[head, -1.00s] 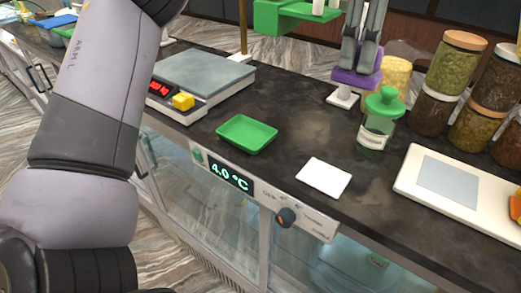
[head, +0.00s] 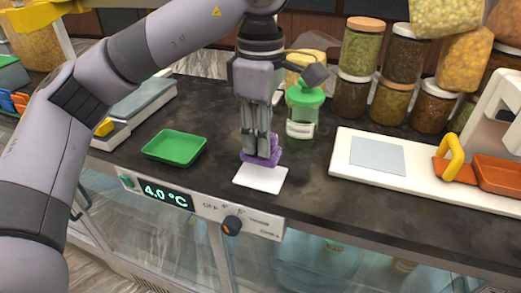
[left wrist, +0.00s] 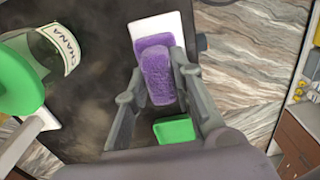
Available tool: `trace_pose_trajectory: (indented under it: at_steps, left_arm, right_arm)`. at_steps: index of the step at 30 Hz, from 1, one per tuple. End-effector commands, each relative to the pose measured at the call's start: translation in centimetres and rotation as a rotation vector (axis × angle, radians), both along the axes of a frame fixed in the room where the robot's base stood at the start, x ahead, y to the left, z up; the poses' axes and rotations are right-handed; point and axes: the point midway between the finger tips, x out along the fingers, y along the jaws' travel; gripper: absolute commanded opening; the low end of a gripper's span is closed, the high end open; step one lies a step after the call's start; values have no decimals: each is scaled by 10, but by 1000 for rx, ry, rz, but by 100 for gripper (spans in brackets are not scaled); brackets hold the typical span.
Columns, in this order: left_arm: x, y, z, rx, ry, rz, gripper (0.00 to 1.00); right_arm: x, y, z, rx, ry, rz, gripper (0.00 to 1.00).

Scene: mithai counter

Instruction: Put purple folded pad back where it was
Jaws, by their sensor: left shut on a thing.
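The purple folded pad (head: 268,158) is held low between the fingers of my left gripper (head: 257,150), which points down at the counter. The pad is over the back edge of a flat white square (head: 261,181). I cannot tell whether the pad touches it. In the left wrist view the pad (left wrist: 159,78) lies between both fingers and covers part of the white square (left wrist: 170,24). My right gripper is in neither view.
A green tray (head: 174,148) lies to the left, with a scale (head: 140,104) beyond it. A green-lidded jar (head: 302,112) stands close behind the gripper. A white device (head: 420,178) is at right, and stacked jars (head: 397,62) stand at the back.

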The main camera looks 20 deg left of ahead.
Motion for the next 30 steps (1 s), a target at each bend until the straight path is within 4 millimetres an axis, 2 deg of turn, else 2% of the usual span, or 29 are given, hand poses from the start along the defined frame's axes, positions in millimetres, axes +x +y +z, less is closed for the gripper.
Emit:
trace_pose_trajectory:
  at_steps: [6,9,21,22,30]
  left_arm:
    - [-1,1,-29,1,4,0,0]
    - [0,0,-36,0,2,1,0]
    - [0,0,-43,0,0,0,0]
    - [0,0,-41,0,0,0,24]
    - [0,0,-40,0,1,0,42]
  right_arm:
    - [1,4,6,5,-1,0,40]
    - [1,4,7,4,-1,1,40]
    - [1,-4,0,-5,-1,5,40]
    - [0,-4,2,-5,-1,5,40]
    - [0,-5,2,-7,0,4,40]
